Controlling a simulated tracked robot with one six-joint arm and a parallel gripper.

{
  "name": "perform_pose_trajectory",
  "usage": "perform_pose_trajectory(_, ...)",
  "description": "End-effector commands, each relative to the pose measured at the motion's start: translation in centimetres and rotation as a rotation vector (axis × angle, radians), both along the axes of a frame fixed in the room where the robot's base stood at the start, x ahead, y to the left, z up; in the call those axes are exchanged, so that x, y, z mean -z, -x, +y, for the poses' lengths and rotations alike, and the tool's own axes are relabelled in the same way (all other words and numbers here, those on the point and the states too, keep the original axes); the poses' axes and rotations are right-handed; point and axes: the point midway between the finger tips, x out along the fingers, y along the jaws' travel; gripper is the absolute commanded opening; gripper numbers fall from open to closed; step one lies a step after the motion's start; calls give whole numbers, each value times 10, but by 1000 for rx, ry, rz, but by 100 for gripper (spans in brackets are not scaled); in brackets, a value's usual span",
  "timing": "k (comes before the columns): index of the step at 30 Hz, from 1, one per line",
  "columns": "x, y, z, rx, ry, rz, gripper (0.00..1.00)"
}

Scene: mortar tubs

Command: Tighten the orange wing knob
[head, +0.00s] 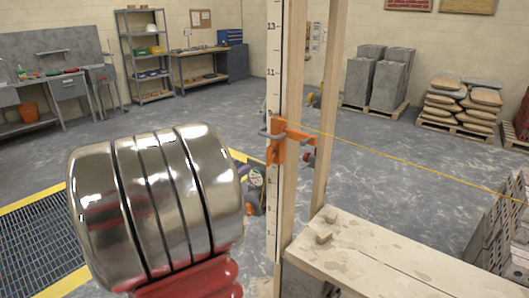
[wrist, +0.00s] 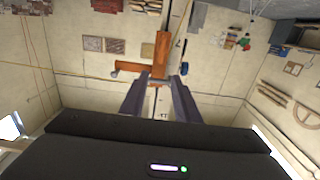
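An orange clamp (head: 277,149) with a grey handle sits on the upright wooden post with a graduated scale (head: 272,60). A taut yellow line (head: 400,157) runs from it to the right. In the wrist view the orange piece (wrist: 162,50) stands upright just beyond my fingertips, with an arm reaching left. I cannot tell for sure which part is the wing knob. My gripper (wrist: 159,84) is open, its two dark fingers apart on either side of the orange piece's lower end. Contact is unclear.
A second wooden post (head: 330,100) stands close to the right of the first. A mortar-stained board (head: 375,255) is at front right, with grey blocks (head: 505,225) beyond. A yellow-edged floor grate (head: 40,245) lies left. Open floor lies behind.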

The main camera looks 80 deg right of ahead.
Motion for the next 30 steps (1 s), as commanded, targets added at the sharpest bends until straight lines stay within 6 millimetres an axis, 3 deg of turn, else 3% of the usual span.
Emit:
perform_pose_trajectory(11,0,12,-25,2,-1,0,29)
perform_pose_trajectory(30,0,48,-110,1,-1,-1,29)
